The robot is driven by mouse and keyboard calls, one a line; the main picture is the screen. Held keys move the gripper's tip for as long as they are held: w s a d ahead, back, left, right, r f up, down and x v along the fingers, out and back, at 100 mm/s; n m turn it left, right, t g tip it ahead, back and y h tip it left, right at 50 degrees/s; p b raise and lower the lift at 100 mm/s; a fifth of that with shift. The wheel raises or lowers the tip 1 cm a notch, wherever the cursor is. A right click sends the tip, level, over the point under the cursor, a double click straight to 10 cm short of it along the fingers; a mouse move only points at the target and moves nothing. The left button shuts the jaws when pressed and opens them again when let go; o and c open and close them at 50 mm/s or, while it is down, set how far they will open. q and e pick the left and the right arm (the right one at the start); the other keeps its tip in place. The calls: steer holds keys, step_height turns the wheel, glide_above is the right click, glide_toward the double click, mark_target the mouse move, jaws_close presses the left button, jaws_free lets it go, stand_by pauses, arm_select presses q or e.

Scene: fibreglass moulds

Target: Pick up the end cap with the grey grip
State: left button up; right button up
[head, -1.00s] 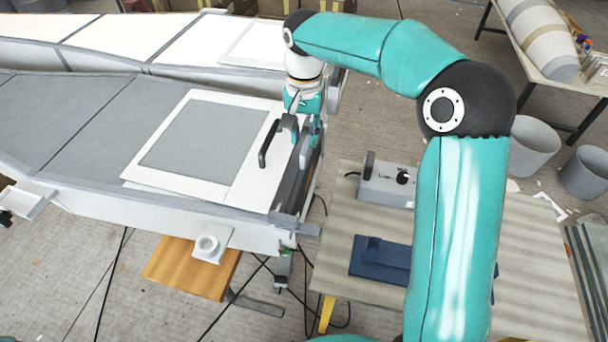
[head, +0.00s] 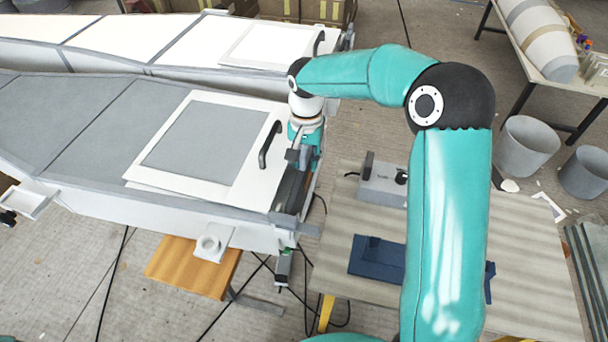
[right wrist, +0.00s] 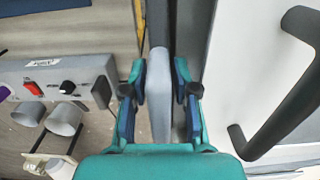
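A dark grey piece (head: 290,188), which looks like the end cap, sits at the right end of the near mould (head: 80,115) in the head view. My right gripper (head: 302,160) points down above this end, partly hiding it. In the right wrist view my right gripper (right wrist: 160,98) is open. A light grey bar (right wrist: 159,75) lies between its fingers, with gaps on both sides; it may be the grey grip, but I cannot tell for sure. My left gripper is not in view.
A white-framed panel with a black handle (head: 269,145) lies on the near mould, close left of my right gripper. A grey switch box (head: 380,184) and a blue part (head: 376,258) sit on the workbench (head: 335,215). Another mould (head: 180,45) lies behind.

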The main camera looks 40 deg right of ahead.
jaws_close()
steer(key=shift+r, duration=0.15)
